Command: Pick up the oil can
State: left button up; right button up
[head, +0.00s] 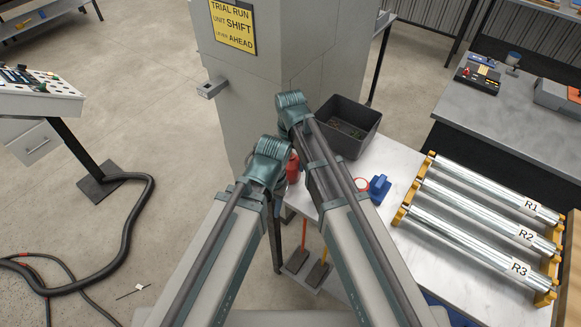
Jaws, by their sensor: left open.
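A red object (293,167), possibly the oil can, shows partly between my two arms at the left end of the white table. My arms hide most of it, so I cannot make out its shape. My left gripper (279,184) is the lower one, beside the red object; it is open, but its fingers are mostly hidden by its wrist. I cannot tell whether it touches the object. My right gripper (291,108) is farther up, in front of the grey cabinet; its fingers are not distinguishable.
The grey cabinet (290,50) stands behind. Two brushes (318,275) are below the table. A black hose (125,225) lies on the left floor.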

aim_at(290, 158)
grip_shut()
jog(key=shift+r, duration=0.15)
notch_tip(290, 158, up, 10)
jog(key=p, duration=1)
jog(key=shift+f, duration=0.25)
notch_tip(290, 158, down, 7)
jog(key=b, duration=0.7)
jog(key=shift+r, duration=0.3)
